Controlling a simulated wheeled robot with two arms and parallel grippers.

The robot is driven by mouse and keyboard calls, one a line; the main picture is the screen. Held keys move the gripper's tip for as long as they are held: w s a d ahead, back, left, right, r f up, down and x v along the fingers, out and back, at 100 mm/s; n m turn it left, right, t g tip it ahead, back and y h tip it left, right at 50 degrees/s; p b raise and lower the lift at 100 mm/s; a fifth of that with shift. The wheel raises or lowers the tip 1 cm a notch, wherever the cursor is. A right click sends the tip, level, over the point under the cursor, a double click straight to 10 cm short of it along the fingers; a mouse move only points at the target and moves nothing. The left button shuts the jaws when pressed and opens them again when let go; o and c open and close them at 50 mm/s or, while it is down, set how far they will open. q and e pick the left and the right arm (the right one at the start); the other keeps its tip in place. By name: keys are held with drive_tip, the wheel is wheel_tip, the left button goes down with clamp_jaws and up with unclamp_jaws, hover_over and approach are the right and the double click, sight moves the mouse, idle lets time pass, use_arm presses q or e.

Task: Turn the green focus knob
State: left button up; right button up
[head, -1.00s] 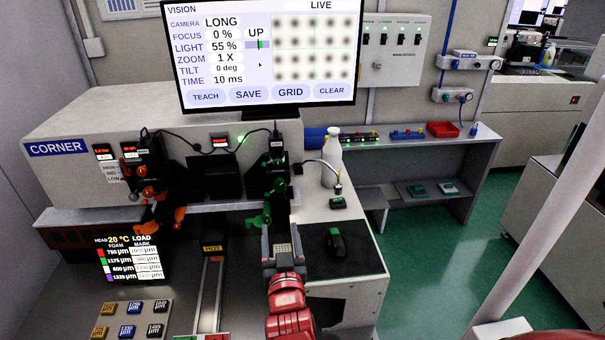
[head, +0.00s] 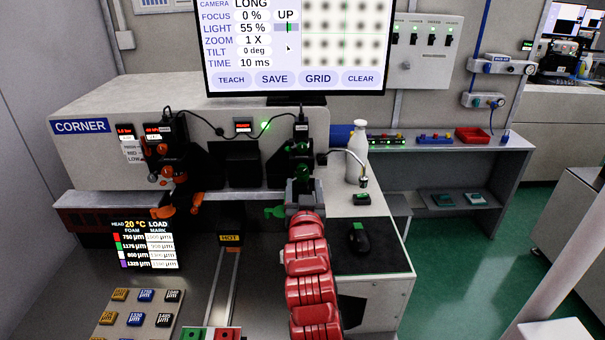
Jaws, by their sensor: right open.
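The green-marked camera unit (head: 303,148) hangs on the front of the machine, right of centre. A green round part (head: 302,172), which looks like the focus knob, shows low on this unit. My right gripper (head: 301,188) is open, with its grey fingers raised at this part. I cannot tell whether they touch it, as the gripper hides the area below. A green lever-like piece (head: 275,212) sticks out left of the gripper. The screen (head: 300,50) reads FOCUS 0 %. My left gripper is not in view.
An orange-marked camera unit (head: 165,160) hangs to the left. A white bottle (head: 357,152) and a black mouse (head: 359,238) are on the right bench. A block tray (head: 112,325) lies lower left. A rail with a HOT label (head: 230,239) runs below.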

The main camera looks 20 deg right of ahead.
sight(302, 172)
drive_tip(key=shift+p+x, duration=0.85)
drive_tip(key=shift+x, duration=2.35)
clamp_jaws()
